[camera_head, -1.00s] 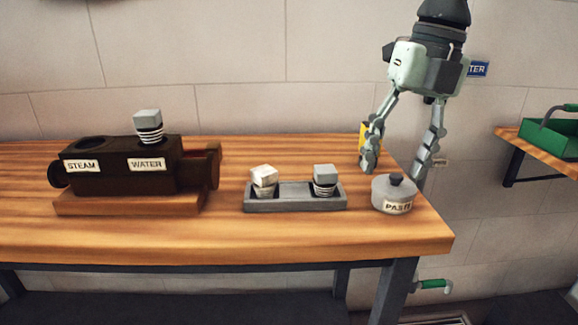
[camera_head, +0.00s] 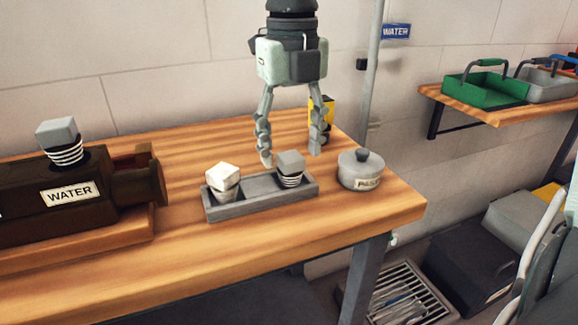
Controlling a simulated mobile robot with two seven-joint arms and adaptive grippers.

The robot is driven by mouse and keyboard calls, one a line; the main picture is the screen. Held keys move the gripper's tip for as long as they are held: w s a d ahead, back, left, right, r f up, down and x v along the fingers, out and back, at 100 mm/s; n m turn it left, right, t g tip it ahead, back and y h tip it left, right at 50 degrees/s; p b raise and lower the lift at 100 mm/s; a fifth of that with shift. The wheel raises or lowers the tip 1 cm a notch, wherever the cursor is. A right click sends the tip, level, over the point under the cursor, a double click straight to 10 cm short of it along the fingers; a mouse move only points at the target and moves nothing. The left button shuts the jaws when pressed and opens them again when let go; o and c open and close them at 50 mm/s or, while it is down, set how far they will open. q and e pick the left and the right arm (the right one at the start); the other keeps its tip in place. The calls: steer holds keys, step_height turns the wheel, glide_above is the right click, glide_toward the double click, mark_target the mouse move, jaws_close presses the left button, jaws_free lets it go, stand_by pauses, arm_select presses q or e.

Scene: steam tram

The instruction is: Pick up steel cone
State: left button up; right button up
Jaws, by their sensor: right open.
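A shallow grey tray (camera_head: 262,204) on the wooden bench holds two tapered plugs with block-shaped heads. The left plug (camera_head: 223,182) has a pale, whitish head and a plain tapered body. The right plug (camera_head: 291,168) has a grey head and a dark-and-white banded body. I cannot tell for sure which is the steel cone. My right gripper (camera_head: 291,157) hangs fingers down, open and empty, over the back of the tray's right half. Its fingertips appear near the right plug's head, one to each side in the picture; contact is not visible. My left gripper is not in view.
A dark valve body labelled WATER (camera_head: 70,194) stands left, with another banded plug (camera_head: 60,140) in its top. A lidded paste pot (camera_head: 360,171) stands right of the tray. A yellow object (camera_head: 328,106) is behind my gripper. A shelf (camera_head: 500,115) holds a green carrier (camera_head: 485,91).

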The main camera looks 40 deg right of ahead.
mark_target(290, 155)
step_height(290, 155, down, 3)
steer(key=shift+a, duration=0.1)
steer(key=shift+c, duration=1.5)
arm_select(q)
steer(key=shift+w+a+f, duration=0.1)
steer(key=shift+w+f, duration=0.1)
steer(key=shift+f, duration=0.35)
arm_select(e)
steer(key=shift+w, duration=0.1)
jaws_close()
steer(key=shift+r, duration=0.1)
